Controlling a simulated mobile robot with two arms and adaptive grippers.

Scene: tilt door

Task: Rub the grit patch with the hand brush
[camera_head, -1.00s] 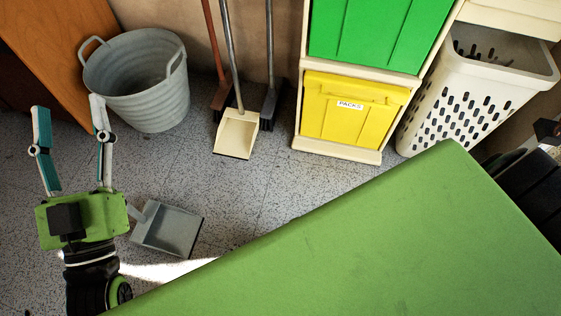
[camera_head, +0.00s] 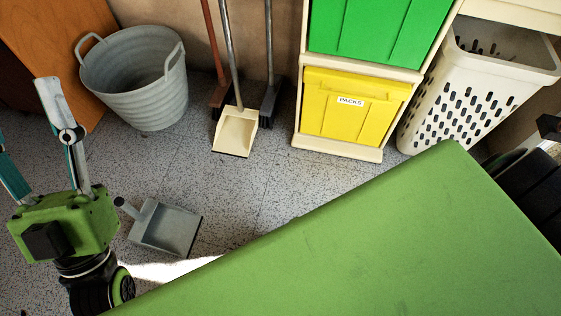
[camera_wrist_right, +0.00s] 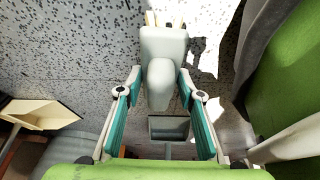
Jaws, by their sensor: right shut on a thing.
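The hand brush (camera_wrist_right: 165,45) is a pale grey block with a rounded handle and short tan bristles at its far end. My right gripper (camera_wrist_right: 160,82) is shut on its handle, one teal-padded finger on each side, in the right wrist view. The head view does not show the brush or my right gripper. My left gripper (camera_head: 23,113) is open and empty at the left of the head view, one finger partly cut off by the frame edge. I cannot pick out the grit patch on the speckled floor.
A grey dustpan (camera_head: 167,228) lies on the floor beside my left gripper. A grey bucket (camera_head: 137,82), a cream dustpan (camera_head: 236,132), a yellow bin (camera_head: 346,108) and a white basket (camera_head: 465,88) stand farther back. The speckled floor (camera_head: 270,190) between is clear.

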